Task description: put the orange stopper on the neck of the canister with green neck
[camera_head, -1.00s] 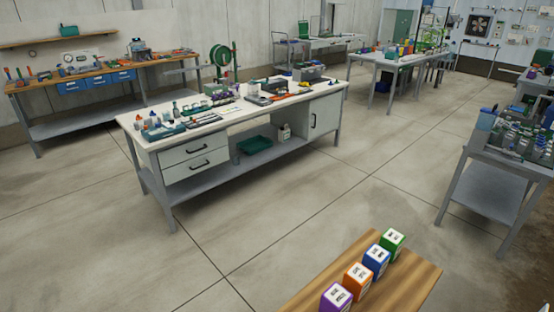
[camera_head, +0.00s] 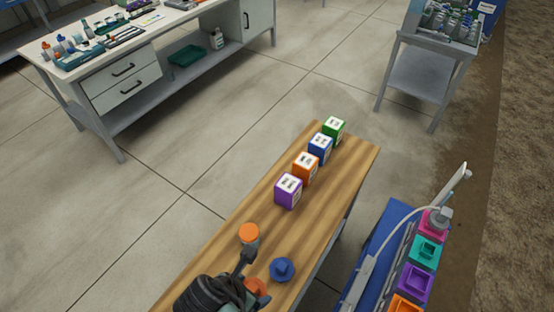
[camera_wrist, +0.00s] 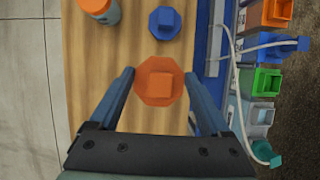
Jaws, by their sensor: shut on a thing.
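The orange stopper (camera_wrist: 160,82) is eight-sided with a square knob. It sits between the two fingers of my gripper (camera_wrist: 160,92) in the wrist view, low over the wooden bench. In the head view my gripper (camera_head: 252,278) hides part of the stopper (camera_head: 260,288). My gripper is shut on it.
A blue stopper (camera_head: 282,270) and a grey bottle with an orange top (camera_head: 249,237) stand close by on the wooden bench (camera_head: 327,212). Several labelled cubes, one of them green-sided (camera_head: 335,128), stand farther along. A rack with hoses and coloured square parts (camera_head: 415,282) runs alongside.

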